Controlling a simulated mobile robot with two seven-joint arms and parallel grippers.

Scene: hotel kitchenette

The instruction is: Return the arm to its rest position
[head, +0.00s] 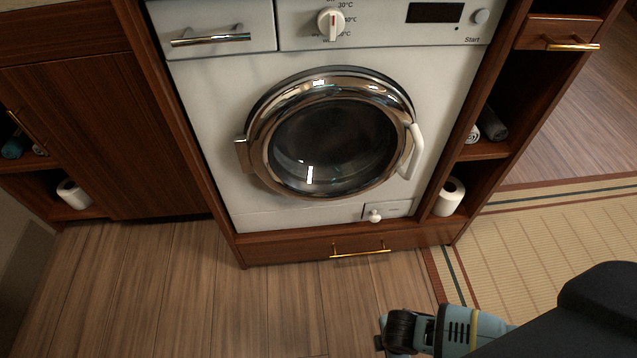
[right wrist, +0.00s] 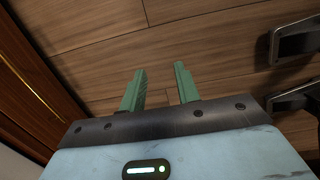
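My right arm (head: 470,330) comes in from the lower right of the head view, low in front of the washing machine and apart from it. In the right wrist view the two green fingers of my right gripper (right wrist: 160,70) stand apart with nothing between them. Bare wooden floor shows beyond the fingertips. In the head view I cannot make out the fingers. My left gripper is not in view.
The washing machine (head: 222,90) stands in a wooden cabinet, its round door (head: 335,145) closed. A gold-handled drawer (head: 290,248) below it is shut. Paper rolls sit in the side shelves (head: 449,196). The wooden floor (head: 200,300) is clear; a tatami mat (head: 560,240) lies right.

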